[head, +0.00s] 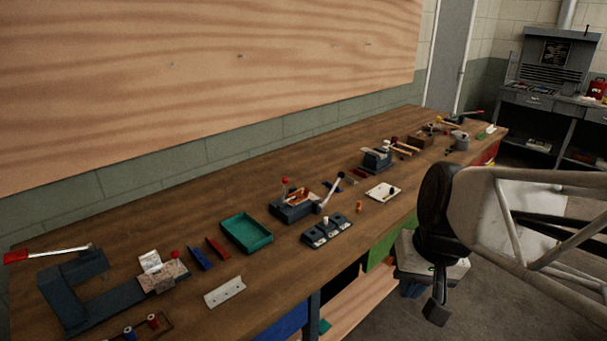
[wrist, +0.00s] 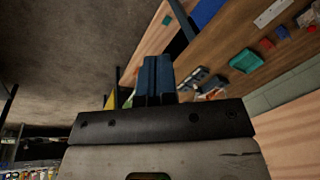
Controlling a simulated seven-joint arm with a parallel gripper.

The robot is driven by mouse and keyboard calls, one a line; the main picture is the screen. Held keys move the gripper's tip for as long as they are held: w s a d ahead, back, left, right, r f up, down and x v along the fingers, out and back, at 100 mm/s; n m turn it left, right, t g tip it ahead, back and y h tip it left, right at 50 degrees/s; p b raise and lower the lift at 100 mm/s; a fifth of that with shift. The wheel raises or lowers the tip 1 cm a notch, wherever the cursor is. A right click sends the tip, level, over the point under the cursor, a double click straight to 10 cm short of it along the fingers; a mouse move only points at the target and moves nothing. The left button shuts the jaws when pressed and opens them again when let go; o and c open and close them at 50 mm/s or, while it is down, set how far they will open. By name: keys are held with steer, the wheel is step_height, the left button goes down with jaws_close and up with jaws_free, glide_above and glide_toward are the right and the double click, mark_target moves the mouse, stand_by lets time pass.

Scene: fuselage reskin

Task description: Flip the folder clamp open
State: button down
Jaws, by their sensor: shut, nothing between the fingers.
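A dark blue-grey bench device (head: 292,209) stands on the bench in the middle of the head view. It has an upright red-tipped lever (head: 285,181) and a long pale tilted lever (head: 332,190). It may be the folder with its clamp, but I cannot be sure, nor tell the clamp's state. In the wrist view, my gripper (wrist: 156,62) shows blue fingers pressed together and empty. It is apart from the bench tools. Small devices (wrist: 210,88) show beyond it, partly hidden by the gripper body. I cannot make out the gripper in the head view.
A teal tray (head: 247,234), a dark block with pale knobs (head: 327,232) and a pale plate (head: 224,292) lie nearby on the bench (head: 190,240). A large red-handled tool (head: 75,290) stands at left. A tube frame (head: 530,215) stands right of the bench.

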steer(key=w+a+f+m+y, duration=0.1)
steer(key=w+a+y, duration=0.25)
steer(key=w, duration=0.55)
steer(key=w+a+f+m+g+y, duration=0.1)
steer(key=w+a+y, duration=0.25)
steer(key=w, duration=0.55)
steer(key=w+a+f+m+y, duration=0.1)
steer(key=w+a+f+y, duration=0.2)
steer(key=w, duration=0.6)
steer(key=w+f+m+t+y, duration=0.2)
steer(key=w+f+t, duration=0.2)
steer(key=w, duration=0.8)
steer(key=w+f+m+t+y, duration=0.3)
steer(key=w+f, duration=0.4)
steer(key=w, duration=0.6)
steer(key=shift+d+f+m+t, duration=0.3)
steer(key=shift+d+f+t, duration=0.1)
steer(key=shift+t, duration=0.3)
steer(key=shift+a+r, duration=0.1)
steer(key=x, duration=1)
steer(key=shift+r, duration=0.15)
steer(key=shift+s+a+r, duration=0.15)
steer(key=shift+s+a, duration=0.05)
steer(key=shift+a, duration=0.3)
steer(key=shift+s+a+r, duration=0.2)
steer(key=shift+a, duration=0.3)
steer(key=shift+s+a+r, duration=0.15)
steer(key=shift+a, duration=0.2)
steer(key=shift+s+a+r, duration=0.15)
steer(key=shift+a, duration=0.25)
